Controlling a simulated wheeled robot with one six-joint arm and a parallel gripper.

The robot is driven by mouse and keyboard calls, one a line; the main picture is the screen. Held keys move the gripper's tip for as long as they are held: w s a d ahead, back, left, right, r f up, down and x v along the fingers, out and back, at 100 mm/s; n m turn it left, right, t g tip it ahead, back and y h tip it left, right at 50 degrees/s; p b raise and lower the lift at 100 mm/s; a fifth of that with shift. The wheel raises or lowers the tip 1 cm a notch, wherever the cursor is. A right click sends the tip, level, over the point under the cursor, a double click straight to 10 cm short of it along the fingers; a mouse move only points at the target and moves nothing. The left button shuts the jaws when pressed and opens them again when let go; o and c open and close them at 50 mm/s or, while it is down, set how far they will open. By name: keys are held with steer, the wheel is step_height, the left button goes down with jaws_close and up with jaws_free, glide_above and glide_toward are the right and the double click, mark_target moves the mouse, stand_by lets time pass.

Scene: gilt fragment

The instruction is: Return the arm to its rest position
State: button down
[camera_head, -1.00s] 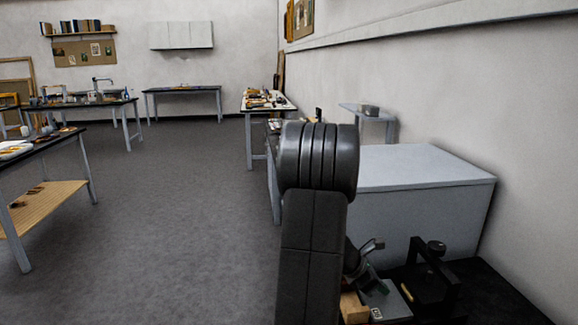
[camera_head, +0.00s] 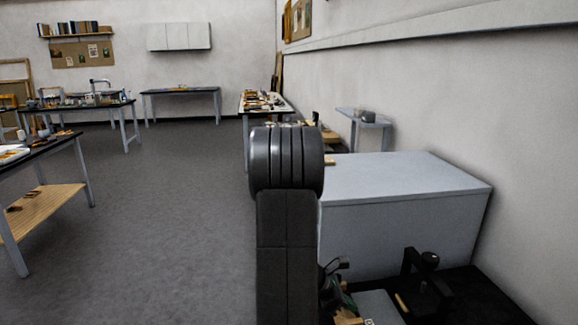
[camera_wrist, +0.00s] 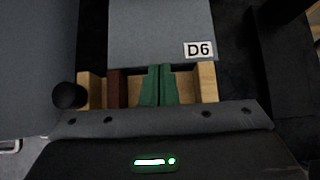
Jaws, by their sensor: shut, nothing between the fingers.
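My arm (camera_head: 287,215) rises in the middle of the head view as a thick dark link with a ribbed round joint on top. My gripper (camera_wrist: 160,72) shows in the wrist view as two green fingers pressed together, with nothing between them. In the head view only a small part of the wrist area shows low beside the arm, and the fingertips cannot be made out there. Wooden and dark red blocks (camera_wrist: 205,82) show on both sides of the green fingers; whether they touch the fingers I cannot tell.
A grey surface with a D6 label (camera_wrist: 150,30) lies beyond the fingers. A large grey cabinet (camera_head: 400,180) stands right of my arm, with a black clamp-like device (camera_head: 424,285) in front of it. A cluttered table (camera_head: 264,103) stands behind. Open floor (camera_head: 165,210) lies to the left.

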steer(key=a, duration=0.4)
steer(key=shift+s+r+b, duration=0.15)
steer(key=shift+s+b, duration=0.05)
steer(key=shift+b, duration=0.15)
steer(key=a+r+m+g, duration=0.1)
steer(key=a+r+m, duration=0.2)
steer(key=r, duration=0.4)
steer(key=shift+s+a+m+y, duration=0.3)
steer(key=shift+s+a, duration=0.15)
steer(key=shift+a, duration=0.45)
steer(key=shift+f, duration=0.1)
